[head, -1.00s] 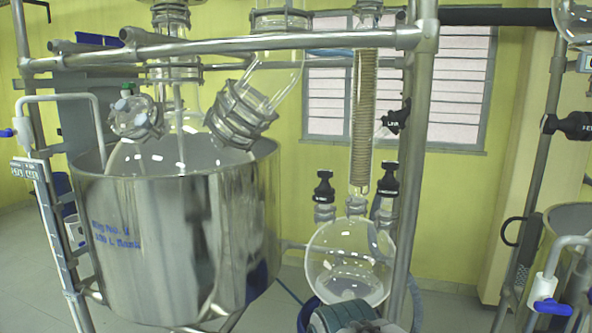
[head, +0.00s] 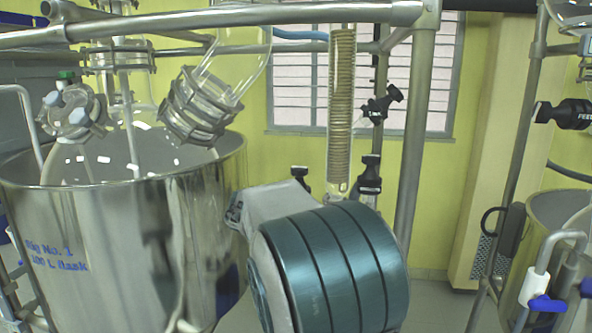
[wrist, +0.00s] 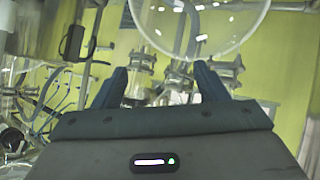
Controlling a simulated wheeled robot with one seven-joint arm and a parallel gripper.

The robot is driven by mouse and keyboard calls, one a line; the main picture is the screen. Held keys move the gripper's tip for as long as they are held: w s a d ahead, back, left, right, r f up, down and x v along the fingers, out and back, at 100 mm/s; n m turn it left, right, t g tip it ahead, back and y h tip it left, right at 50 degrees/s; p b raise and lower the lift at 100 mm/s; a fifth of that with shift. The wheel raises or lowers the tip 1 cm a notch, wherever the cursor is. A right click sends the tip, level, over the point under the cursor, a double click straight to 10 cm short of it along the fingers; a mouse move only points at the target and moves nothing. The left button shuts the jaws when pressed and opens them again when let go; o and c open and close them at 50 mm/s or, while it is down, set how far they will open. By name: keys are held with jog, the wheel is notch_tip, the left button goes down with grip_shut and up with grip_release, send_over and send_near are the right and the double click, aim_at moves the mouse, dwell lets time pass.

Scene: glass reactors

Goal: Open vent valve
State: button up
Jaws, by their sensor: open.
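I cannot tell from any readable label which valve is the vent valve. In the head view, two black-topped valves, a left one (head: 300,174) and a right one (head: 369,175), show above my arm where the receiver flask stood; my arm hides the flask. A black valve (head: 381,106) sits higher beside the coil condenser (head: 341,110). In the wrist view, my gripper (wrist: 160,67) is open, its fingers apart. A round glass flask (wrist: 200,25) lies beyond the fingertips, with clamped necks (wrist: 141,75) pointing down in the picture between them. Nothing is held.
A large steel vessel (head: 110,240) stands at left with a clamped glass joint (head: 200,110) above. A steel post (head: 413,150) and crossbar (head: 220,18) frame the rig close to my arm. At right are another vessel (head: 560,210) and a blue-handled tap (head: 545,303).

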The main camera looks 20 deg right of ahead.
jog(key=w+a+r+m+t+h, duration=0.1)
jog(key=w+r+m+t+h, duration=0.15)
jog(key=w+r, duration=0.35)
jog(key=t+h, duration=0.2)
jog(key=h, duration=0.1)
send_near(303, 166)
jog(key=p+x, duration=0.2)
jog(key=x, duration=0.2)
jog(key=p+x, duration=0.3)
jog(key=x, duration=0.2)
jog(key=shift+w+d+f, duration=0.25)
jog(key=shift+w+d+f+p, duration=0.1)
jog(key=shift+w+d+p, duration=0.1)
jog(key=shift+d+p, duration=0.1)
jog(key=c, duration=1)
